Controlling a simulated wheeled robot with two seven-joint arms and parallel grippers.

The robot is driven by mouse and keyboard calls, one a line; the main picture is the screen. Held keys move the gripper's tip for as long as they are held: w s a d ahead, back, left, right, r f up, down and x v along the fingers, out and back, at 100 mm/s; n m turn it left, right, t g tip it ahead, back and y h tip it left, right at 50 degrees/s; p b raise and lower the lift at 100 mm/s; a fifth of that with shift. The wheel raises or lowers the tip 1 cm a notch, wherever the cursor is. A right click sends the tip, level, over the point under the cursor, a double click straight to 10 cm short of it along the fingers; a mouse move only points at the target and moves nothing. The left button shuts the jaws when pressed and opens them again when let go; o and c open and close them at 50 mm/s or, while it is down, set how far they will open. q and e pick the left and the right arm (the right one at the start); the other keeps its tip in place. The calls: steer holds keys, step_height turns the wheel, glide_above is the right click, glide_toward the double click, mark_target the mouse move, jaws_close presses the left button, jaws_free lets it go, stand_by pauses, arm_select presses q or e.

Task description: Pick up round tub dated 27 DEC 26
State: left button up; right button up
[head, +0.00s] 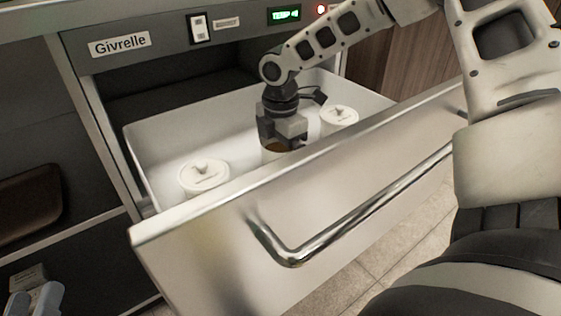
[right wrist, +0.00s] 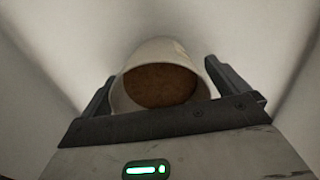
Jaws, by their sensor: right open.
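Inside the open drawer, my right gripper (head: 281,138) reaches down over a round tub (head: 273,153) without a lid. In the right wrist view the tub (right wrist: 162,86) is pale with a brown content, between the open jaws (right wrist: 158,95), one finger on each side. I cannot tell whether the fingers touch it. Two white round tubs with knobbed lids stand beside it: one on the left (head: 203,178), one on the right (head: 339,119). Their lid print is too small to read, and no date is legible. My left gripper (head: 33,300) shows only at the lower left corner, its jaw state unclear.
The white drawer (head: 150,143) has high walls around the tubs and a steel front with a bar handle (head: 350,212). The cabinet above carries a Givrelle plate (head: 119,44), a switch (head: 199,28) and a green display (head: 285,15). Bare drawer floor lies between the tubs.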

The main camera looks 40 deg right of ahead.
steer(key=c, duration=1.3)
steer(key=shift+o, duration=0.2)
steer(key=shift+r, duration=0.1)
